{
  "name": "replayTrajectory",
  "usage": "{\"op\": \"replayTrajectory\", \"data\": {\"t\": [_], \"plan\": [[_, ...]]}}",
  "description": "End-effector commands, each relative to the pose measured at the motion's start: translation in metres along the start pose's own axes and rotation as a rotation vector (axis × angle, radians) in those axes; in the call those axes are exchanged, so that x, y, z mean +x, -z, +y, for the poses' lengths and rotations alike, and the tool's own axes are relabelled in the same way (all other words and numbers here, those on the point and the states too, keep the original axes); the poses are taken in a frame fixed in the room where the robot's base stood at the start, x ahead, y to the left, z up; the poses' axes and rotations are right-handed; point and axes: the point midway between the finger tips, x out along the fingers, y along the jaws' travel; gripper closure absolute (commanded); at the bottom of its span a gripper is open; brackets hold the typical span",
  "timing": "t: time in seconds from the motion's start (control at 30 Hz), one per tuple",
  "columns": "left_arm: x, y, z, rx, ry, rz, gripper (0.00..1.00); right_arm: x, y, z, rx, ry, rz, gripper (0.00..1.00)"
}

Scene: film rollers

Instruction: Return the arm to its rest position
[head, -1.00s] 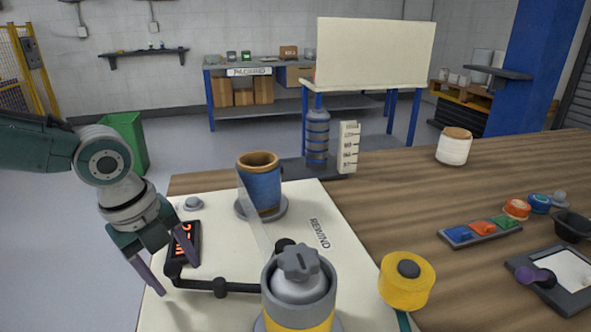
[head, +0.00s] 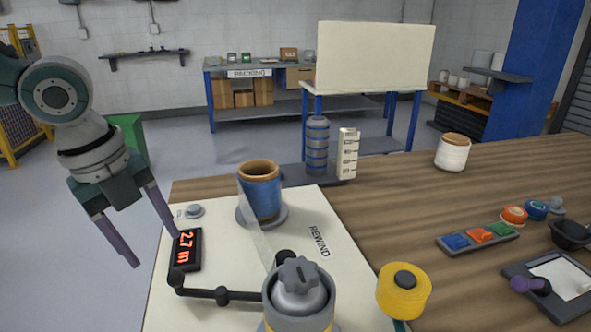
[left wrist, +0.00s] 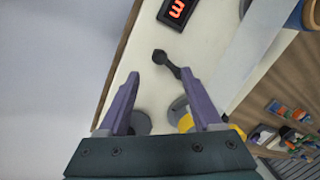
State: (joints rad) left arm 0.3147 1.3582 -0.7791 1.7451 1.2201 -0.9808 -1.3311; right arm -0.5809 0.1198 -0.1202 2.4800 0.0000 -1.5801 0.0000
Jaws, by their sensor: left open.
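My left gripper (head: 148,232) is in the head view at the left, raised beside the left edge of the white rewind board (head: 325,265). Its two purple fingers are spread and nothing is between them. In the left wrist view the open fingers (left wrist: 165,108) point toward the board, with the display and black arm beyond them. The black display (head: 186,250) reads 2.7 m in red. A blue roll (head: 262,192) stands on the rear spindle. A clear film strip (head: 255,232) runs from it toward the front grey-capped roller (head: 299,290). My right gripper is out of view.
A white roll (head: 452,153), a button tray (head: 477,237) and a dark bowl (head: 571,235) are on the wooden table at right. Free floor lies left of the board.

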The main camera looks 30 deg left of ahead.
Motion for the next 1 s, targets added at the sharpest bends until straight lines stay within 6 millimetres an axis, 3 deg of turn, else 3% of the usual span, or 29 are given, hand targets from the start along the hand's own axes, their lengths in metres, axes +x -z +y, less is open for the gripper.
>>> {"op": "replayTrajectory", "data": {"t": [0.37,0.47,0.6,0.73,0.83,1.0], "plan": [[0.002,0.006,0.001,0.001,-0.003,0.008,0.34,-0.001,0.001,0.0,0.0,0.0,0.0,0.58],[0.009,0.036,0.004,-0.004,-0.016,0.045,0.34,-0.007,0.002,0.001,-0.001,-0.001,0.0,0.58],[0.016,0.125,0.015,-0.084,-0.025,0.141,0.34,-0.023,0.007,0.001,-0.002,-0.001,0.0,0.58],[-0.001,0.202,0.022,-0.318,0.01,0.214,0.34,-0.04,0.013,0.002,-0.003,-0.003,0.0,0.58],[-0.02,0.229,0.024,-0.563,0.041,0.232,0.34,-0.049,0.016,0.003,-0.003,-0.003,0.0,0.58],[-0.049,0.235,0.032,-0.974,0.076,0.205,0.34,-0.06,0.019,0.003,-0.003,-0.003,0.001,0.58]]}}
